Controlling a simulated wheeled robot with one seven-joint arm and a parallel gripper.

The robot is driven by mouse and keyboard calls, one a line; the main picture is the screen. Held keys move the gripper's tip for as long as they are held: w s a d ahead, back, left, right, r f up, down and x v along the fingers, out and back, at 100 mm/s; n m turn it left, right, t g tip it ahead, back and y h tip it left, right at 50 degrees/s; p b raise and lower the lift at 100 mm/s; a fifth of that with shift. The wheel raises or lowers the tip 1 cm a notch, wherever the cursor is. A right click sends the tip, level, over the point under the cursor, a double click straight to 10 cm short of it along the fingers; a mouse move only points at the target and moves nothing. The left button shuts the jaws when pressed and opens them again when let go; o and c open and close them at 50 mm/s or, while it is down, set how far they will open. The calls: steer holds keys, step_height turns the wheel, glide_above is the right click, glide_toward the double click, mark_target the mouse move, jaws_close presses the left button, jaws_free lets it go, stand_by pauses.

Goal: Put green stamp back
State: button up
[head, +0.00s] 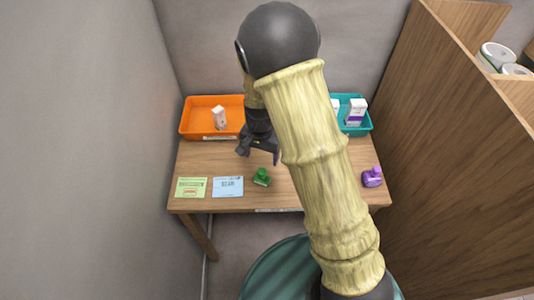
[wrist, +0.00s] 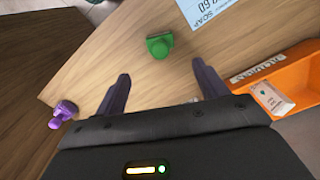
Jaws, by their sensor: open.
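The green stamp (head: 262,177) stands on the wooden counter near its front edge, just right of the blue card. In the wrist view the green stamp (wrist: 159,46) is beyond my fingertips and roughly centred between them. My gripper (head: 258,156) is open and empty, above the counter and behind the stamp in the head view. Its two purple fingers also show in the wrist view (wrist: 160,72), spread apart and not touching the stamp. A purple stamp (head: 372,177) stands at the counter's right end and also shows in the wrist view (wrist: 63,113).
A light green card (head: 190,188) and a blue card (head: 228,187) lie at the front left. An orange tray (head: 184,130) with a small white box (head: 219,117) is at the back left. A teal tray (head: 368,125) with boxes is at the back right, partly hidden by my arm.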

steer(key=s+d+r+n+t, duration=0.2)
steer(key=s+d+r+n, duration=0.2)
steer(key=s+d+r, duration=0.8)
steer(key=shift+s+d+r+n+t, duration=0.2)
steer(key=shift+d+r+n+t, duration=0.15)
steer(key=shift+d+r, duration=0.35)
steer(key=shift+d+f, duration=0.1)
steer(key=shift+c, duration=0.2)
stand_by(1.0)
